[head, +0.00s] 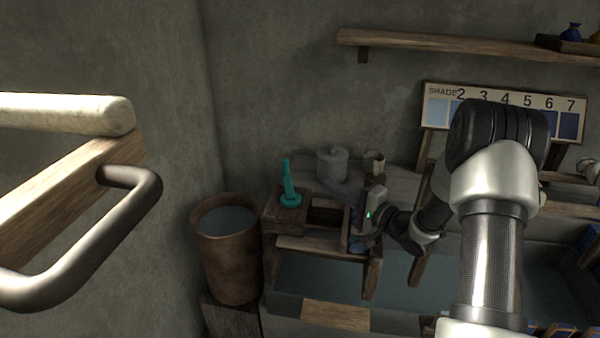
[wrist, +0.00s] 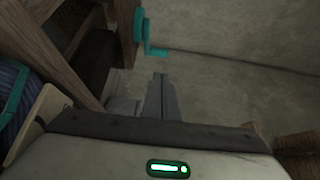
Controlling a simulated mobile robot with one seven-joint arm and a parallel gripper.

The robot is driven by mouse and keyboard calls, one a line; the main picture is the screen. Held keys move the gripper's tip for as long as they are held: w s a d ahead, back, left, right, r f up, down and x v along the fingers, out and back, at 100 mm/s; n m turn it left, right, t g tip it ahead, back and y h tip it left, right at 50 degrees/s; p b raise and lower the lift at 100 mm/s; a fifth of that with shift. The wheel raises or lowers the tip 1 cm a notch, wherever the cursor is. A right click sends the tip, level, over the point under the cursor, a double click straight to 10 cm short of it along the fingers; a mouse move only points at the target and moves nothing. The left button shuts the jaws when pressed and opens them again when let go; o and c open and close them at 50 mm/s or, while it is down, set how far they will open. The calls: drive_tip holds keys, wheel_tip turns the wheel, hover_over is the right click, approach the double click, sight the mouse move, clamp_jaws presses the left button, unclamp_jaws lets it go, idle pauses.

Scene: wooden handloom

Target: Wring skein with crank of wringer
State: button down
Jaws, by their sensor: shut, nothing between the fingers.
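The teal crank (head: 290,192) stands on a wooden block at the left end of the wooden wringer frame (head: 300,243), its handle pointing up. In the wrist view the crank (wrist: 146,36) is beyond my fingertips, slightly left of them, with a visible gap. My gripper (wrist: 160,76) is shut and empty. In the head view my gripper (head: 330,186) is right of the crank, its fingers pointing left. Blue yarn, seemingly the skein (head: 357,242), shows below my gripper's body, mostly hidden. It also shows in the wrist view (wrist: 12,85) at the left edge, beside a teal part.
A brown barrel (head: 230,262) of liquid stands left of the wringer. A liquid-filled vat (head: 420,290) lies below and right. A lidded grey pot (head: 332,165) and small mug (head: 375,163) stand behind. A shade board (head: 560,103) and shelf (head: 450,45) are at the back wall.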

sight(287, 182)
drive_tip(key=b+x, duration=0.2)
drive_tip(key=x, duration=1.1)
drive_tip(key=shift+a, duration=0.1)
